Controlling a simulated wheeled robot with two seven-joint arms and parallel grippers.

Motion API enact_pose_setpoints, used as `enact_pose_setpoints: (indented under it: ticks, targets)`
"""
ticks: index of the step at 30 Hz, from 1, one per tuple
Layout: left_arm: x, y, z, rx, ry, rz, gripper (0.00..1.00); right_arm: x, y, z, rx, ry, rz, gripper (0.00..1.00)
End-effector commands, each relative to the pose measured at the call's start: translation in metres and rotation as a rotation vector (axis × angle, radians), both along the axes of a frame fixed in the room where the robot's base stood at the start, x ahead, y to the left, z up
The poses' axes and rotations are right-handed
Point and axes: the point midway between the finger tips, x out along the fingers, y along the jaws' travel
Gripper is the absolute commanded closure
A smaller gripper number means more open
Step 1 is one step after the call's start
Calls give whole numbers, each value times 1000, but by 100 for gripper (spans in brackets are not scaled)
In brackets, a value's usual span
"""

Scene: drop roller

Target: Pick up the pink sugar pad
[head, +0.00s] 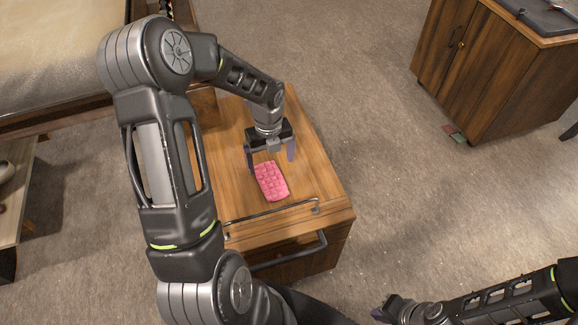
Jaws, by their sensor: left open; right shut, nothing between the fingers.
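The pink sugar pad (271,182) is a flat pink slab with a grid of raised squares. It lies on the wooden top of a small cabinet (320,188). My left gripper (270,160) points down just over the far end of the pad, its fingers spread wide with one to each side. I cannot tell how far above the pad the fingertips are. My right gripper (384,309) is low at the bottom of the view, away from the cabinet, shut and empty.
A metal rail (270,213) runs along the cabinet top's near edge, with a dark handle (290,255) below it on the front. A bed (60,55) stands at the left. A wooden cupboard (480,65) stands at the upper right. Carpet between them is mostly clear.

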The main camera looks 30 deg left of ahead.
Motion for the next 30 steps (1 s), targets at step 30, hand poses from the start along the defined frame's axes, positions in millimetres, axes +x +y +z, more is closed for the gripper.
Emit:
enact_pose_setpoints:
  ticks: [30]
  targets:
    - [1, 0, -33, 0, -6, -2, 7, 0, 0, -1, 0, 0, 0, 100]
